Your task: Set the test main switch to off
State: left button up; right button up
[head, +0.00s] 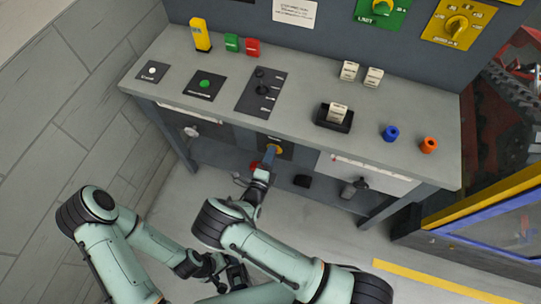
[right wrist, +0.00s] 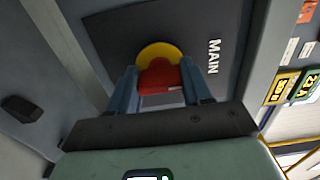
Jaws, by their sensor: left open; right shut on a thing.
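The main switch shows in the right wrist view as a red handle (right wrist: 160,76) on a yellow disc (right wrist: 160,49), on a dark plate marked MAIN. In the head view its yellow disc (head: 274,149) shows on the bench front, below the worktop. My right gripper (head: 269,158) reaches it, and in the right wrist view its two fingers (right wrist: 160,84) are shut on the red handle, one on each side. The handle's on or off setting cannot be read. My left gripper (head: 236,274) is open and low, in front of the bench, partly behind my right arm.
The bench top (head: 330,155) carries a green button (head: 204,84), a dark lever panel (head: 261,91), a black holder (head: 334,117), and blue (head: 390,133) and orange (head: 429,145) knobs. A yellow-framed barrier (head: 480,200) stands at right. Floor in front is open.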

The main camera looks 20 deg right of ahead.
dwell(0.3)
jog(key=o, duration=1.1)
jog(key=shift+c, duration=0.2)
jog(key=shift+s+a, duration=0.1)
jog(key=b+v, duration=0.1)
jog(key=v, duration=1.2)
